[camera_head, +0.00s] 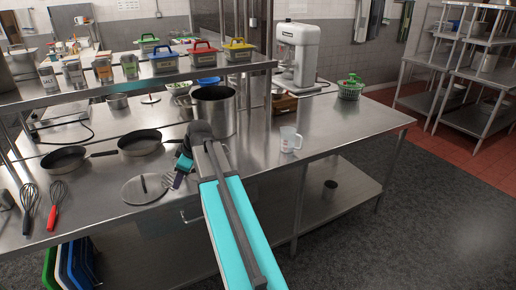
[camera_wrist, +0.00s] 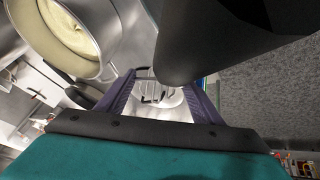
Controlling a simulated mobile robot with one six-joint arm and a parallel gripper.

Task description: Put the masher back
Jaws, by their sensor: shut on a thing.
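The masher is in my gripper (camera_head: 182,165). I cannot tell whether the head touches the counter. A large dark shape covers the upper middle of the wrist view and may hide part of the masher. A tall steel pot (camera_head: 214,112) stands behind my gripper; in the wrist view the pot (camera_wrist: 97,68) holds something pale yellow.
Two dark pans (camera_head: 141,142) stand at the left, and two whisks (camera_head: 54,198) lie near the front left edge. A measuring cup (camera_head: 290,140) stands right of my arm. A shelf (camera_head: 130,86) with lidded boxes hangs over the back. The counter's right side is fairly clear.

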